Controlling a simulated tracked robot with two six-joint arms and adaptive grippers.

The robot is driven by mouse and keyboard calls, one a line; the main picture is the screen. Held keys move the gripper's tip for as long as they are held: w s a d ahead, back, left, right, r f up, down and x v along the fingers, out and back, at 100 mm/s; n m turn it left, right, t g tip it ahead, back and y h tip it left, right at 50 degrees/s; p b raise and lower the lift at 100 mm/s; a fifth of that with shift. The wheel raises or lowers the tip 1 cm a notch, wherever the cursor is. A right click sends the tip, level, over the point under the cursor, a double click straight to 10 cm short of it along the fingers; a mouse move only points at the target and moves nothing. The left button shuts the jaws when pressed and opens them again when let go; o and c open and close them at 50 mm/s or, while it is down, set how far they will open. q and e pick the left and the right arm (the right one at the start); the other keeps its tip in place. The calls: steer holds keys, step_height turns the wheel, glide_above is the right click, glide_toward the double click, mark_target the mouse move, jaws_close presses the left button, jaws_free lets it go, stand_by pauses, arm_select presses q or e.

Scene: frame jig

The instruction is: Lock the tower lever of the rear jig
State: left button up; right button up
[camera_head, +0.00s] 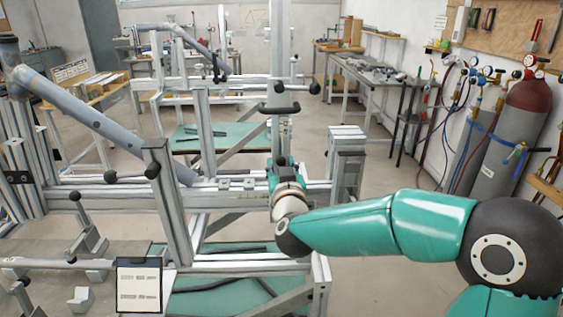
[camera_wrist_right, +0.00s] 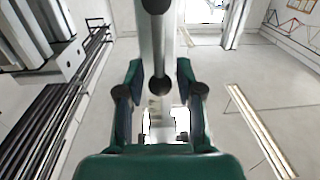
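A metal tower post (camera_head: 281,135) rises near the middle of the head view. It carries a black lever (camera_head: 280,109) with round knobs near its top. My right gripper (camera_head: 283,163) is in front of the post, below that lever, partly hidden by its own wrist. In the right wrist view my right gripper (camera_wrist_right: 160,93) has its two fingers spread wide. A dark round knob (camera_wrist_right: 160,85) on a bar appears in line between them; I cannot tell its depth, and no finger touches it. My left gripper is not in view.
A blue-grey tube (camera_head: 95,120) slopes across the jig at left. Other black-knobbed clamps (camera_head: 132,174) sit on the near frame. An upright plate block (camera_head: 346,160) stands right of the tower. Gas cylinders (camera_head: 515,125) stand at far right. Open floor lies right of the jig.

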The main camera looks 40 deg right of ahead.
steer(key=shift+w+d, duration=0.25)
steer(key=shift+w, duration=0.2)
jaws_close()
steer(key=shift+s+d, duration=0.1)
steer(key=shift+d, duration=0.05)
steer(key=shift+a, duration=0.2)
steer(key=shift+a, duration=0.1)
